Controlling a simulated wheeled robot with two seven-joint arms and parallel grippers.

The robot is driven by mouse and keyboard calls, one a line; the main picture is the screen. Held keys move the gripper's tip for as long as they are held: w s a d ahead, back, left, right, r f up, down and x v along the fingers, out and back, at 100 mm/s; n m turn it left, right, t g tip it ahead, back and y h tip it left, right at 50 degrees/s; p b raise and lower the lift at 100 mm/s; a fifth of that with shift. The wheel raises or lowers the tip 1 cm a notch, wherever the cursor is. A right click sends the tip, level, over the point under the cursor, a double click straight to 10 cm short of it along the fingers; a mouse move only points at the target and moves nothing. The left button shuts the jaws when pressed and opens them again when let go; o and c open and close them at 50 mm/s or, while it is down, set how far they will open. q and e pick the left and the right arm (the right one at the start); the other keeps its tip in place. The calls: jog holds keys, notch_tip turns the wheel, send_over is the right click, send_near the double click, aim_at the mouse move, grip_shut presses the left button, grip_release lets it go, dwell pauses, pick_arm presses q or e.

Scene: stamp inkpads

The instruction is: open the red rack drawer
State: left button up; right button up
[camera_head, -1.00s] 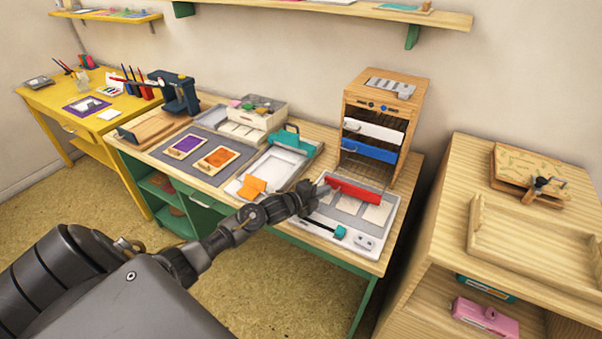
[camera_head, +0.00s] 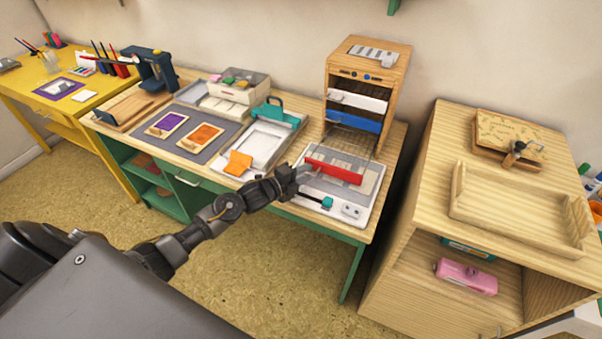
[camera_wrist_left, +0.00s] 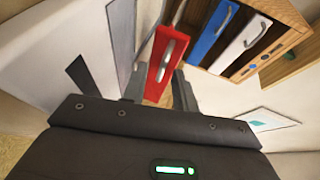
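The red rack drawer (camera_head: 333,170) stands pulled out of the wooden rack (camera_head: 366,90), its red front well forward of the frame and above a white board. In the left wrist view its red front (camera_wrist_left: 158,88) shows a silver handle (camera_wrist_left: 169,58). My left gripper (camera_head: 301,173) is at the left end of the red front. In the left wrist view the fingers (camera_wrist_left: 160,92) are apart, one on each side of the red front's lower end. They look open; contact with the handle cannot be made out. My right gripper is not in view.
The white drawer (camera_head: 357,101) and the blue drawer (camera_head: 353,121) sit closed above. A white board (camera_head: 345,205) lies below the red front. A teal-clipped tray (camera_head: 270,140) lies to the left. A wooden cabinet (camera_head: 400,220) stands to the right.

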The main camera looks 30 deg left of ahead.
pick_arm(q)
jog(key=shift+a, duration=0.1)
jog(key=shift+s+a, duration=0.25)
jog(key=shift+s, duration=0.25)
jog(key=b+v, duration=0.1)
jog(key=v, duration=0.8)
jog(key=shift+s+r, duration=0.25)
jog(key=shift+s, duration=0.05)
